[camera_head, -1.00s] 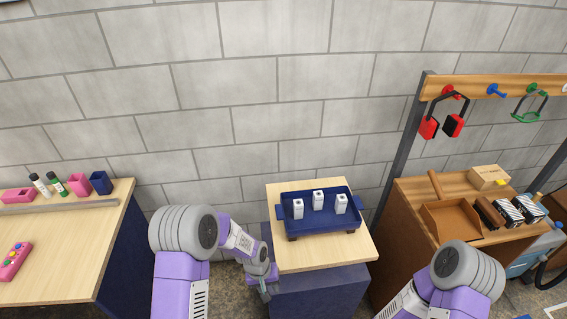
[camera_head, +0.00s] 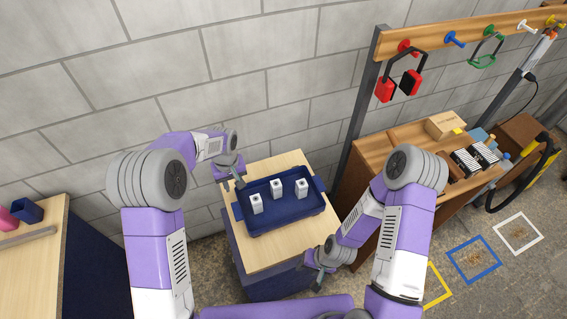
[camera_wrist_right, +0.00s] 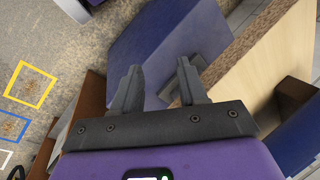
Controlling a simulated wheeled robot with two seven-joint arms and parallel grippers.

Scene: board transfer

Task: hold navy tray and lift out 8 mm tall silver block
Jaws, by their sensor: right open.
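The navy tray (camera_head: 289,223) sits on the small wood-topped table and holds three silver-white blocks: a left one (camera_head: 256,205), a middle one (camera_head: 276,188) and a right one (camera_head: 301,187). Their heights are too small to tell. My left gripper (camera_head: 240,183) is at the tray's left end, close to its handle; I cannot tell whether it touches or is open. My right gripper (camera_head: 318,279) is in front of the table, low and apart from the tray. In the right wrist view my right gripper (camera_wrist_right: 160,82) is open and empty, with the tray's edge (camera_wrist_right: 299,142) at lower right.
The small table (camera_head: 262,258) has bare wood in front of the tray. A brown bench (camera_head: 400,150) with boxes stands to the right under a hook rail (camera_head: 470,37). Another table (camera_head: 38,262) is at the left. Coloured floor squares (camera_head: 473,260) lie at the right.

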